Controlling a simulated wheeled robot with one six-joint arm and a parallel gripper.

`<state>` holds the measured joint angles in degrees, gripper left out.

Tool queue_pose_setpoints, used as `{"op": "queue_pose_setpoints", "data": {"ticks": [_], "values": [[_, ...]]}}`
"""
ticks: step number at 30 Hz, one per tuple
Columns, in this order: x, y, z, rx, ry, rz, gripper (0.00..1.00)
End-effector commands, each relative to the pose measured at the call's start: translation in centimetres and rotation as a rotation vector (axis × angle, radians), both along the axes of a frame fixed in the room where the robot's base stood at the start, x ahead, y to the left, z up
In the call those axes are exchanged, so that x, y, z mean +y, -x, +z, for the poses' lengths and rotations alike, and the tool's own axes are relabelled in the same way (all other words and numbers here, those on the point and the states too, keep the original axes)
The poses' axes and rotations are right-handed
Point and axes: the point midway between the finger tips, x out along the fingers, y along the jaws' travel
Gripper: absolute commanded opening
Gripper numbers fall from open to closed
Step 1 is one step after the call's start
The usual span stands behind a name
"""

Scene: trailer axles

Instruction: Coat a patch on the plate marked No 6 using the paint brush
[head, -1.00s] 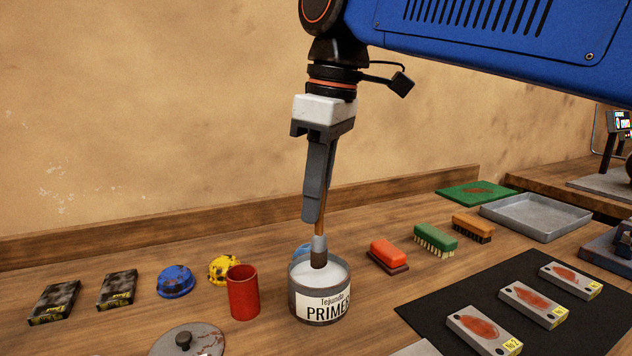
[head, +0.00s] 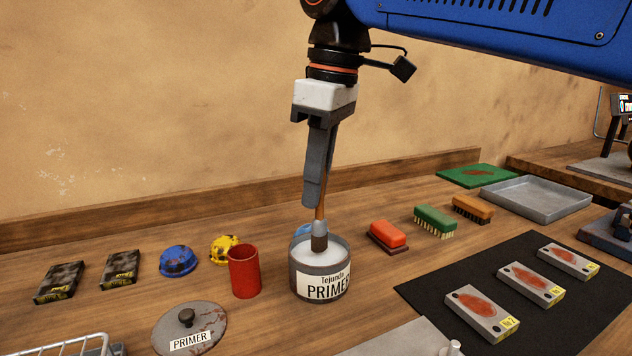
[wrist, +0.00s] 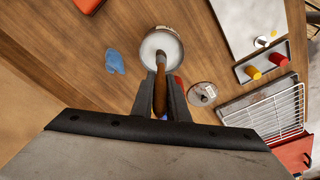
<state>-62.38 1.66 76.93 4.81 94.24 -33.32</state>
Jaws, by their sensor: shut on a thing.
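My gripper (head: 315,200) is shut on the wooden handle of the paint brush (head: 319,241), which points down. Its dark bristles are inside the rim of the open primer can (head: 320,285), at the white primer; I cannot tell how deep they sit. In the wrist view, the brush handle (wrist: 160,92) runs between the fingers toward the can (wrist: 174,42). Three grey plates with rusty patches lie on the black mat: the nearest (head: 482,316) reads No 2. The labels on the middle plate (head: 531,285) and far plate (head: 568,262) are too small to read surely.
A red cup (head: 244,272) stands close left of the can, and the primer lid (head: 190,328) lies in front. Red, green (head: 436,221) and orange brushes stand behind the black mat (head: 440,284). A metal tray (head: 536,201) is at back right. A wire rack (wrist: 270,112) shows in the wrist view.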

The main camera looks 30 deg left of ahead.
Motion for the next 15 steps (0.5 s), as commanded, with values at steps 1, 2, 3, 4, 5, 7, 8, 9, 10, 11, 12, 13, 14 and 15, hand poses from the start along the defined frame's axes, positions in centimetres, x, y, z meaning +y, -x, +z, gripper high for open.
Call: {"op": "queue_pose_setpoints", "data": {"ticks": [1,2,3,4,5,7,8,9,10,11,12,13,14,15], "values": [[-0.01,0.0,-0.02,0.0,0.0,0.0,0.0],[0.0,0.0,-0.05,0.0,0.0,0.0,0.0],[-0.01,0.0,-0.08,0.0,0.0,0.0,0.0],[0.0,0.0,-0.1,0.0,0.0,0.0,0.0],[0.0,0.0,-0.13,0.0,0.0,0.0,0.0],[0.0,0.0,-0.19,0.0,0.0,0.0,0.0],[0.0,0.0,-0.22,0.0,0.0,0.0,0.0],[0.0,0.0,-0.26,0.0,0.0,0.0,0.0],[0.0,0.0,-0.28,0.0,-0.001,0.0,0.0],[0.01,0.0,-0.31,0.0,-0.001,0.0,0.0],[0.0,0.0,-0.35,0.0,-0.001,0.0,0.0],[0.01,0.0,-0.38,0.0,-0.001,0.0,0.0],[0.01,0.0,-0.41,0.0,-0.001,0.0,0.0],[0.01,0.0,-0.44,0.0,-0.001,0.0,0.0]]}}
